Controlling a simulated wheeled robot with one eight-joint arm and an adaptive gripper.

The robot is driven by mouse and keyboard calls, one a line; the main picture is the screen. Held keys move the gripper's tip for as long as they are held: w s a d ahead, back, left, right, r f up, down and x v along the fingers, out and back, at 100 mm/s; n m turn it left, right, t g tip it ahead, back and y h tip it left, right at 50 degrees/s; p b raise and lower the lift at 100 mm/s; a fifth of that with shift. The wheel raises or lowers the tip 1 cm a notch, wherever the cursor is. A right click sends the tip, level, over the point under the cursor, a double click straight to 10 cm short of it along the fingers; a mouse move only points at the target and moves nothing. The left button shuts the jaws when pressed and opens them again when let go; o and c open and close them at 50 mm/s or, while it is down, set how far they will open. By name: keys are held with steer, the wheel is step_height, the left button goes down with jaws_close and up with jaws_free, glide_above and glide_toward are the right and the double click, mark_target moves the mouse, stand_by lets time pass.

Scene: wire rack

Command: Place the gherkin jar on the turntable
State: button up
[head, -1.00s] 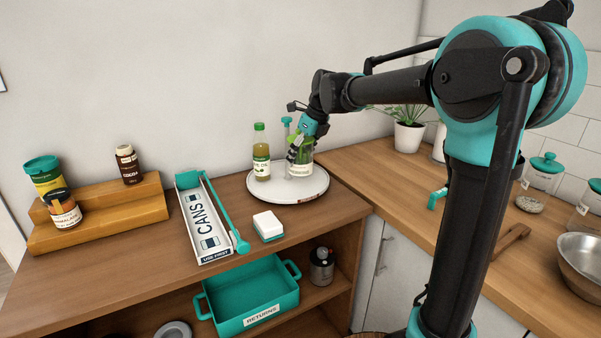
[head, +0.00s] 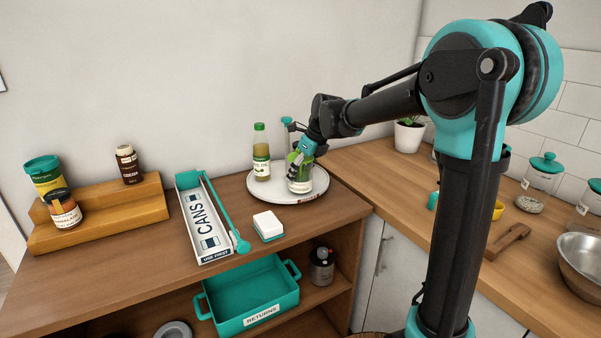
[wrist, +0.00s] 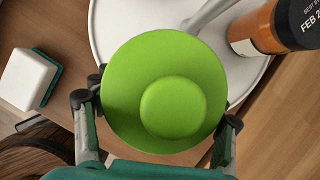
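The gherkin jar (head: 301,182) is a clear jar with a green lid, upright over the front right part of the white round turntable (head: 267,194). I cannot tell whether its base touches the surface. My gripper (head: 301,168) comes down from above with its fingers around the jar. In the wrist view the round green lid (wrist: 165,90) fills the space between my two fingers (wrist: 158,118), which sit against its sides. The turntable rim (wrist: 105,35) shows beyond the lid. The jar's body is hidden there.
A green-capped oil bottle (head: 261,155) stands on the turntable left of the jar. An orange container with a dark end (wrist: 275,28) shows near the rim. A white-and-green block (head: 268,226), a CANS tray (head: 206,222) and a wooden step (head: 110,212) lie to the left.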

steer(key=o, duration=0.5)
steer(key=shift+c, duration=0.2)
steer(key=v, duration=1.2)
steer(key=s+d+f+n+h, duration=0.2)
steer(key=s+d+f+n, duration=0.9)
steer(key=s+f+n, duration=0.1)
steer(key=s+d+f+n+t+h, duration=0.1)
steer(key=s+d+f+n, duration=1)
steer(key=f, duration=0.4)
steer(key=shift+s+f+n+t+h, duration=0.3)
steer(key=shift+s+n+h, duration=0.1)
steer(key=shift+s+n, duration=0.5)
